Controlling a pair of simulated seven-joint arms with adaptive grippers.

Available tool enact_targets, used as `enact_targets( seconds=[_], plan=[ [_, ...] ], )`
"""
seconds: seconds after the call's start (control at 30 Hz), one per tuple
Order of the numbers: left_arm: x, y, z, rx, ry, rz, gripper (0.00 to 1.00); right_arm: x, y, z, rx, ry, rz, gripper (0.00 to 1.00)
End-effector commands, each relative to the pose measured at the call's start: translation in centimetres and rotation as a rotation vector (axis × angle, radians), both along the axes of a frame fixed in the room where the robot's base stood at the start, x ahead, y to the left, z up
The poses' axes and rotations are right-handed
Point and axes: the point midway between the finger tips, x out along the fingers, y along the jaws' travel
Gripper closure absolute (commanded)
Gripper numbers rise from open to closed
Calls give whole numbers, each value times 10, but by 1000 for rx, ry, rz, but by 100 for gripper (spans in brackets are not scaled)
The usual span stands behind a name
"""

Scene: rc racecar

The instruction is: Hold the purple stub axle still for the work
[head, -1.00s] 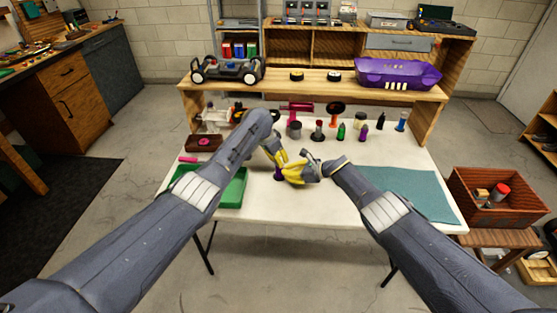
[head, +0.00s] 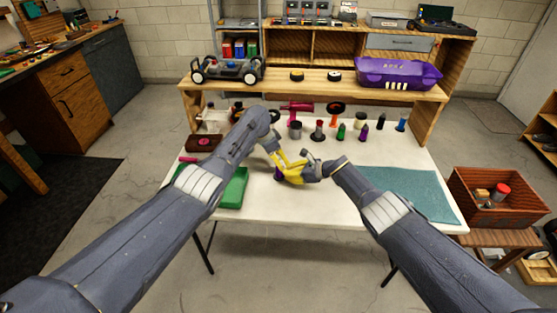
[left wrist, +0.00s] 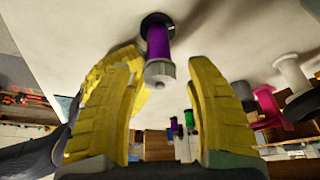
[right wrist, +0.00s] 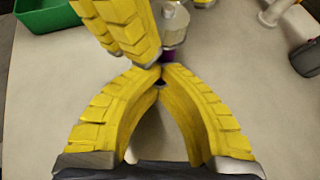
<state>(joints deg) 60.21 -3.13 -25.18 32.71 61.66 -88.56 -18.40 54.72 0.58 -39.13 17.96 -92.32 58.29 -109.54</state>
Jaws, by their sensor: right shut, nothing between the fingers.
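The purple stub axle (left wrist: 158,42) stands on the white table, with a dark base and a silver cap. In the head view only a bit of its purple body (head: 278,174) shows beside my grippers. My left gripper (left wrist: 159,68) is open, its fingers pointing toward the axle, with the silver cap seen between the fingertips. My right gripper (right wrist: 160,72) is shut and empty. Its tips meet beside the axle's purple part (right wrist: 167,56), low near the table; whether they touch it I cannot tell. A left-gripper finger partly covers the axle in the right wrist view.
A green tray (head: 232,190) lies left of the grippers and a teal mat (head: 405,188) lies right. Several small bottles and spools stand behind, including a green bottle (head: 341,132). A shelf with a purple car body (head: 398,73) and a chassis (head: 228,70) is at the back.

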Motion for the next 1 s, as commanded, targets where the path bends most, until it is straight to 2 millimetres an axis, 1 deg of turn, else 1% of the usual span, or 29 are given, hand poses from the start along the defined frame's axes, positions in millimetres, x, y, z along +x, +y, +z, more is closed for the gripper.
enact_targets(
  seconds=[0.27, 0.47, 0.63, 1.0],
  plan=[
    [0, 0, 2, -2, -1, 0, 45, 0, 0, 0, 0, 0, 0, 100],
    [-1, 2, 12, -5, -2, -1, 45, 0, 0, 0, 0, 0, 0, 100],
    [-5, 10, 29, -2, -5, 0, 45, 0, 0, 0, 0, 0, 0, 100],
    [-18, 29, 84, -1, -3, 0, 45, 0, 0, 0, 0, 0, 0, 100]
  ],
)
